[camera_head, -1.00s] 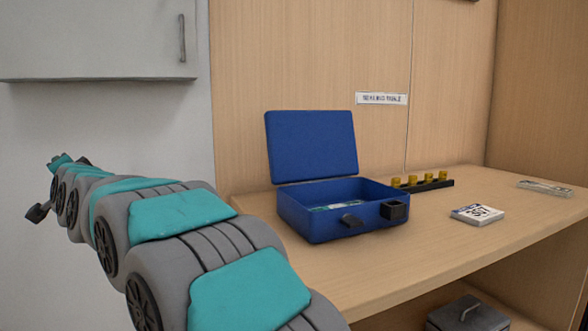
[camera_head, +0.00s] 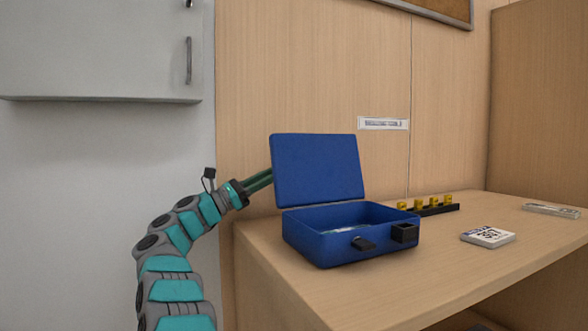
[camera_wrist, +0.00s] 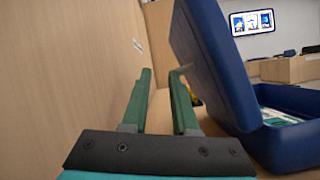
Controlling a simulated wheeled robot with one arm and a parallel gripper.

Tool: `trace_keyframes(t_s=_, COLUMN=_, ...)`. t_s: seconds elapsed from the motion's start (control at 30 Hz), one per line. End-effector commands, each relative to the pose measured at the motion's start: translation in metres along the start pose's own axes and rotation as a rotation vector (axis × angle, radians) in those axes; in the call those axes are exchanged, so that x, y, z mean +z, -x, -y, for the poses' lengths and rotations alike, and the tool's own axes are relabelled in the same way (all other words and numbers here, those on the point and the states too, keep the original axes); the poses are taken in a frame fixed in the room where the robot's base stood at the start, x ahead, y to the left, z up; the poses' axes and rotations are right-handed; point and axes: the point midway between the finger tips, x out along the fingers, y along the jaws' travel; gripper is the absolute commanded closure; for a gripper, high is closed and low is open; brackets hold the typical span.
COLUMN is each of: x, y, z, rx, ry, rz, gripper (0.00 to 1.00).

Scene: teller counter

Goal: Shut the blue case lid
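The blue case (camera_head: 345,250) sits on the wooden counter. Its lid (camera_head: 318,170) stands open, roughly upright and leaning slightly back. Some papers (camera_wrist: 272,117) lie inside the case body. My gripper (camera_head: 261,181) is at the left edge of the lid, its green fingers reaching behind it so the tips are hidden in the head view. In the wrist view the fingers (camera_wrist: 160,80) are apart with nothing between them, in the space between the wall and the lid's back (camera_wrist: 212,65). Whether the right finger touches the lid I cannot tell.
The wooden back wall (camera_head: 310,80) is close behind the case. A black strip with several yellow pieces (camera_head: 433,205), a white card block (camera_head: 488,236) and a clear flat item (camera_head: 551,210) lie to the right. A grey cabinet (camera_head: 100,50) hangs at upper left. The counter's front right is clear.

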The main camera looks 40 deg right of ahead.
Motion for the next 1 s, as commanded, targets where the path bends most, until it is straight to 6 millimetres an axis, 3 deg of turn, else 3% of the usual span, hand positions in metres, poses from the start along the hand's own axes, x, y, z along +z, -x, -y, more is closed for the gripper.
trace_keyframes(t_s=0.03, x=-0.013, y=-0.008, z=0.01, rx=-0.043, ry=-0.004, rz=-0.013, gripper=0.73)
trace_keyframes(t_s=0.13, x=-0.026, y=-0.018, z=0.022, rx=-0.091, ry=-0.013, rz=-0.027, gripper=0.73)
trace_keyframes(t_s=0.6, x=-0.029, y=-0.082, z=0.03, rx=-0.098, ry=-0.016, rz=-0.029, gripper=0.73)
trace_keyframes(t_s=1.0, x=-0.03, y=-0.094, z=0.03, rx=-0.093, ry=-0.015, rz=-0.03, gripper=0.73)
